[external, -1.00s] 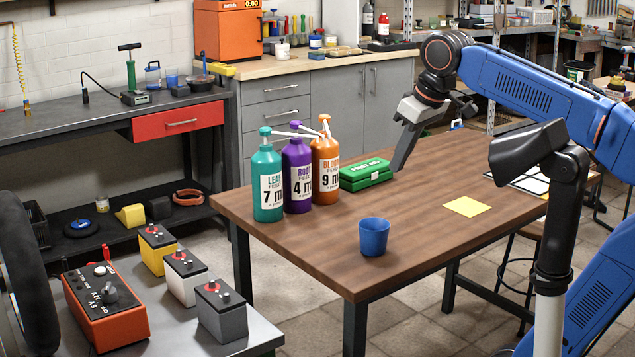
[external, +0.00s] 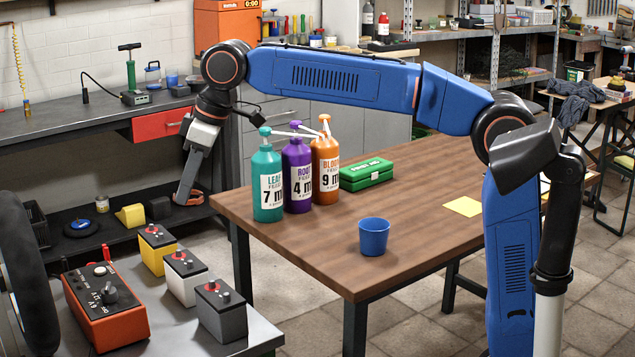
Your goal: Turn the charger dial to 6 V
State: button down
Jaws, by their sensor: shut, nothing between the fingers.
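The charger (external: 118,322) is an orange-red box with a black top panel on the low grey bench at the lower left. Its dial (external: 109,293) is a dark knob on that panel. Markings are printed beside the knob, but the exact pointer setting is too small to read. My gripper (external: 182,200) points down, shut and empty, beyond the table's left end. It is above and to the right of the charger in the picture, well apart from the dial.
Yellow (external: 155,255), white (external: 185,285) and grey (external: 222,318) batteries stand right of the charger. Teal (external: 267,185), purple (external: 297,180) and orange (external: 325,170) pump bottles stand on the wooden table (external: 420,235), near my arm. A dark wheel (external: 22,265) stands at left.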

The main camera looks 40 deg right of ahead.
jog(key=s+a+f+n, duration=0.1)
jog(key=a+f, duration=0.2)
jog(key=a, duration=0.6)
send_near(114, 300)
jog(key=f, duration=0.1)
jog(key=d+f, duration=0.1)
jog(key=f, duration=0.1)
jog(key=d+f, duration=0.1)
jog(key=f, duration=0.1)
jog(key=shift+s, duration=0.35)
jog(key=shift+w+a+r, duration=0.1)
jog(key=shift+w+a, duration=0.2)
jog(key=shift+a, duration=0.2)
jog(key=shift+w+a+r, duration=0.1)
jog(key=shift+w+a, duration=0.15)
jog(key=shift+a, duration=0.25)
jog(key=shift+w+a, duration=0.45)
jog(key=shift+a, duration=0.3)
